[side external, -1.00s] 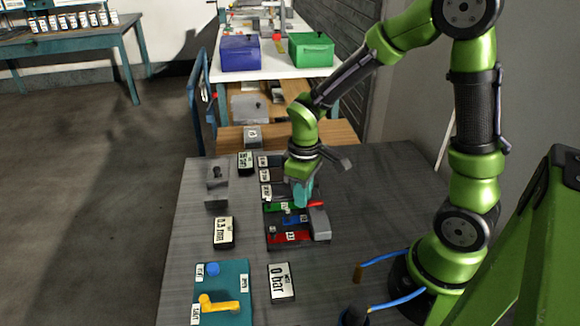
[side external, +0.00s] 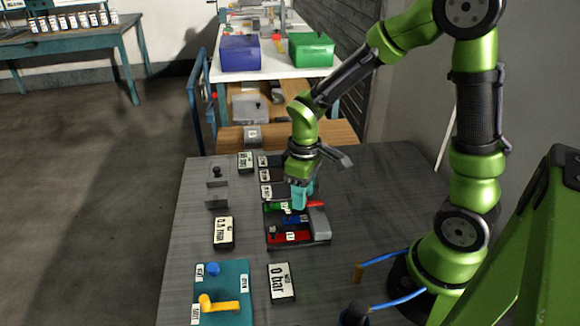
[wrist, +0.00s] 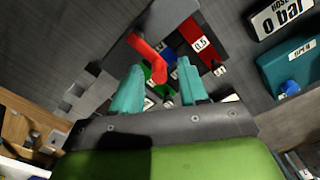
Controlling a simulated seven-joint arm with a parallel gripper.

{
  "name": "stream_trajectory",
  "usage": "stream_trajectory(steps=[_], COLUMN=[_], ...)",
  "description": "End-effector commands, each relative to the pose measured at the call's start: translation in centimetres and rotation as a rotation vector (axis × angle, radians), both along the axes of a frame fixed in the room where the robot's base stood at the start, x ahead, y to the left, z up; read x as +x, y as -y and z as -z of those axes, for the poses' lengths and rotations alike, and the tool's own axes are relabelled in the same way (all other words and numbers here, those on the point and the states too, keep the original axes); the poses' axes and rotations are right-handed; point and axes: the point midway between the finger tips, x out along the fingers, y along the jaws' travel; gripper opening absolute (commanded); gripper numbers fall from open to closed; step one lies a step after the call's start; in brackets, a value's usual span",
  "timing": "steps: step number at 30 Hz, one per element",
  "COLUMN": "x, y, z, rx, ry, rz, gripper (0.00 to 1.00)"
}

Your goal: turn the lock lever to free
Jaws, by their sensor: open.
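A red lever (wrist: 148,52) sits on the grey block device with coloured strips. In the wrist view its bent end lies between the teal fingertips of my gripper (wrist: 160,70). The fingers are apart and I cannot tell whether either touches it. In the side view the red lever (side external: 315,203) shows just right of my gripper (side external: 301,196), which points down over the device (side external: 319,222). The fingers hide part of the device there. I cannot read a lock or free marking by the lever.
A teal panel (side external: 235,268) with a yellow handle (side external: 222,304) and blue knob (side external: 212,269) lies at the front left. A "0 bar" display (side external: 281,282) stands beside it. Another display (side external: 223,232) and a grey block (side external: 217,185) stand left.

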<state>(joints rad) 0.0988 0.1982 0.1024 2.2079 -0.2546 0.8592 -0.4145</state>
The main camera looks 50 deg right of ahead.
Motion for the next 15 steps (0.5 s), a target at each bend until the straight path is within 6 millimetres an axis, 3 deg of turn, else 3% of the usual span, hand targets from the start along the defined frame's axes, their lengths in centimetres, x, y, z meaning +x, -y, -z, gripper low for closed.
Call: stream_trajectory(steps=[5, 15], x=[0.1, 0.2], y=[0.0, 0.0], z=[-2.6, -10.9], rx=[0.000, 0.000], ry=[0.008, 0.010], rz=[0.001, -0.001], gripper=[0.43, 0.43])
